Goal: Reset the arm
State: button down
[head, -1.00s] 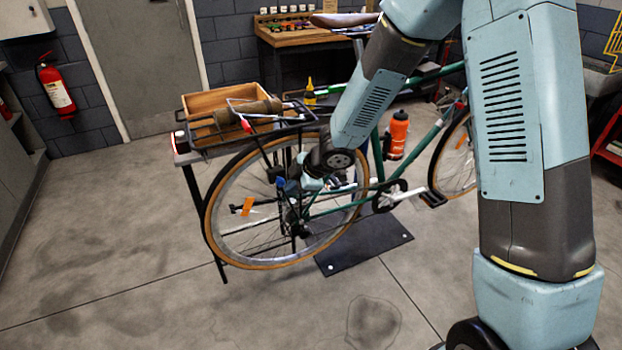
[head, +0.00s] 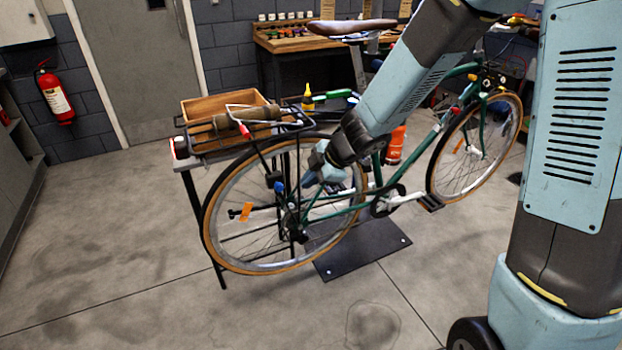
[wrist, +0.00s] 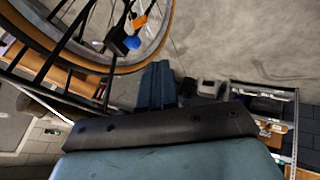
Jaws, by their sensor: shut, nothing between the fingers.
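My gripper (head: 324,168) is beside the rear wheel of the green bicycle (head: 340,212) in the head view, on the near side of the frame and below the rear rack. It is small there and partly merges with the wheel and frame behind it. It is shut and I see nothing held in it. My forearm comes down to it from the upper right, in front of the bicycle. In the wrist view the rear wheel (wrist: 163,35) is at the upper left.
A wooden crate (head: 222,103) stands on a small table behind the rear rack (head: 215,142). An orange bottle (head: 395,146) stands behind the frame. A dark base plate (head: 363,251) lies under the bicycle. The floor (head: 120,250) at the front left is clear.

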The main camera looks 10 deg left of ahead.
jog(key=w+d+r+m+t+h, duration=0.2)
jog(key=d+r+m+t+h, duration=0.15)
jog(key=d+r+m, duration=0.45)
jog(key=w+d+r+m+t+h, duration=0.1)
jog(key=d+r+m+t+h, duration=0.25)
jog(key=d+r, duration=0.8)
jog(key=s+d+r+m+g+h, duration=0.2)
jog(key=s+d+r+m+g, duration=0.1)
jog(key=s+d+m, duration=0.8)
jog(key=s+g+y, duration=0.1)
jog(key=s+y, duration=0.1)
jog(key=s, duration=0.9)
jog(key=shift+w+m, duration=0.1)
jog(key=shift+m, duration=0.15)
dwell(0.4)
